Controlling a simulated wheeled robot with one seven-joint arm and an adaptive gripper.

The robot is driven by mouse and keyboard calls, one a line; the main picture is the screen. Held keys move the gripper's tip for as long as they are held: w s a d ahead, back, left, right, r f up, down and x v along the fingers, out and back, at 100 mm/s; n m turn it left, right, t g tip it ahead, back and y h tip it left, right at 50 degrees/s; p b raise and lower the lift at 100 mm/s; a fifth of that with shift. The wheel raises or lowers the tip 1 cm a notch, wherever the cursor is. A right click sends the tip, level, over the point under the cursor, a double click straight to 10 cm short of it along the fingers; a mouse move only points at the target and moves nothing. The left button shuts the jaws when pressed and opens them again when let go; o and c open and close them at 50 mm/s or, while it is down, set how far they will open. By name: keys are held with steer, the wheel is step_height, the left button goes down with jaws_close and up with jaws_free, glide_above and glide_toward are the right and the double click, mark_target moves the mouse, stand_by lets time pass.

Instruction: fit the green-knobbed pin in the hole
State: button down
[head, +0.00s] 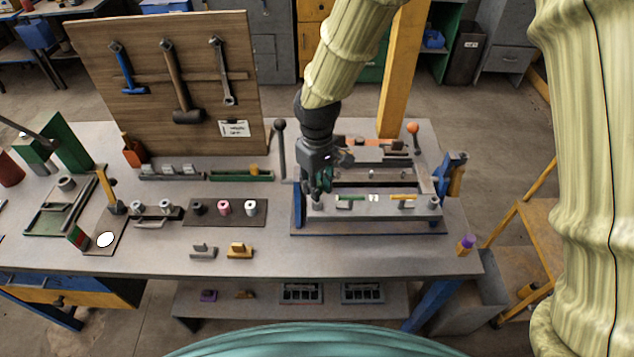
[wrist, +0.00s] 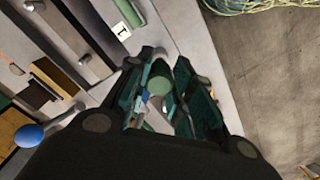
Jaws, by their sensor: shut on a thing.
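My gripper (head: 318,186) is over the left front corner of the fixture (head: 370,226) on the bench. In the wrist view my gripper (wrist: 157,100) is shut on the green-knobbed pin, whose round green knob (wrist: 159,84) shows between the fingers. The pin's shaft and tip are hidden, so I cannot tell whether it touches the fixture. The hole cannot be made out in either view. The fixture's front bar carries a green strip (head: 350,198) and a yellow strip (head: 403,197), with small white labels between them.
A lever with a dark ball (head: 280,125) and one with an orange ball (head: 413,128) stand at the fixture. A tool board (head: 190,80) stands behind left.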

steer(key=shift+f+b, duration=0.65)
steer(key=shift+f, duration=0.85)
stand_by(0.7)
steer(key=c, duration=1.2)
jaws_free()
steer(key=shift+o, duration=0.2)
steer(key=shift+r, duration=0.1)
step_height(320, 180, up, 12)
steer(key=shift+f, duration=0.1)
